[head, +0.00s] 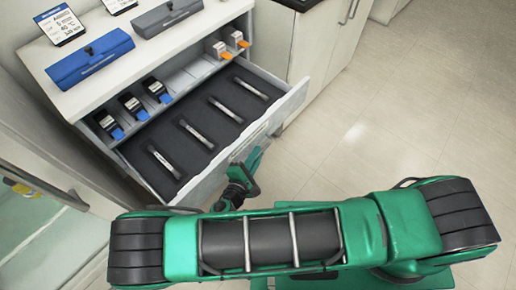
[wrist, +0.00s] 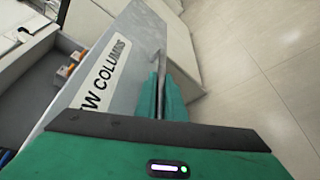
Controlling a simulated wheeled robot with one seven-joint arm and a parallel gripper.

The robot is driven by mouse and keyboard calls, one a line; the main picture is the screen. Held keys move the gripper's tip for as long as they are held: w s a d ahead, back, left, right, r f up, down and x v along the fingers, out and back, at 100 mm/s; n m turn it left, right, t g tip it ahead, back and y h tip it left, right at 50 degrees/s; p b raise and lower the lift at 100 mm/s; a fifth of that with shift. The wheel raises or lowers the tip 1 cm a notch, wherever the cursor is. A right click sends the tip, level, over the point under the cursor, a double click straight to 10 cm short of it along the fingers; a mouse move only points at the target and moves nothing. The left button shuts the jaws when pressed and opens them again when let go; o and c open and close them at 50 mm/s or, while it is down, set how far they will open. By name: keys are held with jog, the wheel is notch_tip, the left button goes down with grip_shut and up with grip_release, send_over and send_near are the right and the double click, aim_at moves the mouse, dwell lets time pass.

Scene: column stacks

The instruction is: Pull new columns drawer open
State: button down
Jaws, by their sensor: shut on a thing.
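The new columns drawer (head: 140,177) is pulled out from the white cabinet and its inside shows in the head view. Its grey front (wrist: 135,45) fills the upper middle of the wrist view, with a label partly readable as "W COLUMNS". My gripper (head: 248,172) is at the drawer's front, low and near its middle. In the wrist view my gripper's green fingers (wrist: 163,98) are shut on a thin dark bar, the drawer handle (wrist: 161,72). Part of the handle is hidden by the fingers.
In the drawer, several silver columns (head: 195,134) lie in dark foam, with blue-based and orange-tipped items behind. A glass-fronted unit is at left. The tiled floor (head: 400,100) at right is clear.

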jog(key=shift+a+r, duration=0.15)
jog(key=shift+a, duration=0.05)
jog(key=c, duration=2.1)
grip_release()
jog(key=shift+d, duration=0.1)
jog(key=shift+s, duration=0.1)
jog(key=v, duration=1)
jog(key=shift+s, duration=0.3)
jog(key=shift+a, duration=0.2)
